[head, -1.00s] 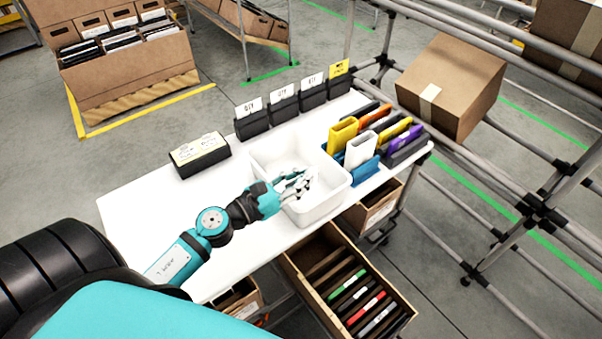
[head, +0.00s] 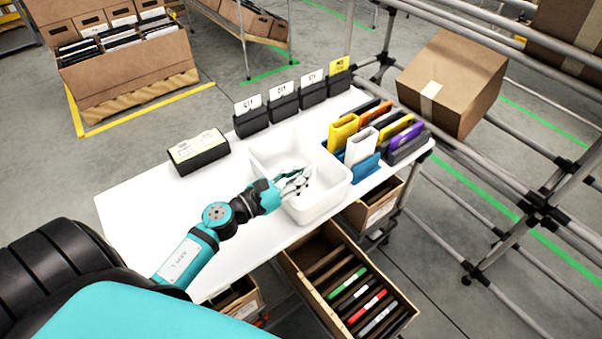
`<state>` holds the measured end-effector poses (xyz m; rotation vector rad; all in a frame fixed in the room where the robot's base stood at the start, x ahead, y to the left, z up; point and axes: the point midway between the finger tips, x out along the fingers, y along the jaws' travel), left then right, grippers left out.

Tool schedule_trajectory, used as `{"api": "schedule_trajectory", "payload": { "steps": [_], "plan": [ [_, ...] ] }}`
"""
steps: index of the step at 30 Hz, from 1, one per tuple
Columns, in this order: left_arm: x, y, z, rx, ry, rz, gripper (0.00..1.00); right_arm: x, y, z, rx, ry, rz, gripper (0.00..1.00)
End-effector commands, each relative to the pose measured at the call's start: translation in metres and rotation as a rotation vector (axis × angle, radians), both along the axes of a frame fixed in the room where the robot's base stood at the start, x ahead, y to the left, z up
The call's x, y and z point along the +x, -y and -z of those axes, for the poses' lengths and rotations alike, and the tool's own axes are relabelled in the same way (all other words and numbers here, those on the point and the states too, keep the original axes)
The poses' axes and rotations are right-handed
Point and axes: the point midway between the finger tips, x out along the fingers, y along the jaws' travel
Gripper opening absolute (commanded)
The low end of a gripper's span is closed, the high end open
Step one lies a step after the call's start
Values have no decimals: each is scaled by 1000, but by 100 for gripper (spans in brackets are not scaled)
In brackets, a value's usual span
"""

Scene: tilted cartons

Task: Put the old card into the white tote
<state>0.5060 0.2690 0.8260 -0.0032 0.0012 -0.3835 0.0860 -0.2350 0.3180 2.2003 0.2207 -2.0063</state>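The white tote (head: 259,180) stands on the white table, in the middle of the picture. My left gripper (head: 300,182) reaches over the tote's left wall, and its fingers are over or inside the opening. The fingers blend with the white tote, so I cannot tell whether they are parted or hold a card. Black holders stand behind the tote, three with white cards (head: 248,104) and one with a yellow card (head: 340,67). A black block with a pale label (head: 197,147) lies left of the tote. I cannot tell which card is the old one. My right gripper is out of view.
Colored folders (head: 361,147) stand in holders close to the tote's right side. An open drawer (head: 290,268) with several files juts out below the table's front edge. A tilted carton (head: 452,82) rests on the pipe rack at right. The table's left part is clear.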

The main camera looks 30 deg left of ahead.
Motion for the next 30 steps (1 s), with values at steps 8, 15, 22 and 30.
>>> {"api": "schedule_trajectory", "payload": {
  "steps": [8, 15, 22, 30],
  "plan": [
    [0, 0, 9, 0, 0, 1, 0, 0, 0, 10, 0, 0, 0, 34],
    [-1, 0, 10, 1, -4, 1, 20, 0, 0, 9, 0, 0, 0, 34],
    [-1, 1, 12, 1, -8, 3, 29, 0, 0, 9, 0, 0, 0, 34],
    [-2, 2, -2, 2, -9, 3, 29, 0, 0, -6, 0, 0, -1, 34]
  ]
}}
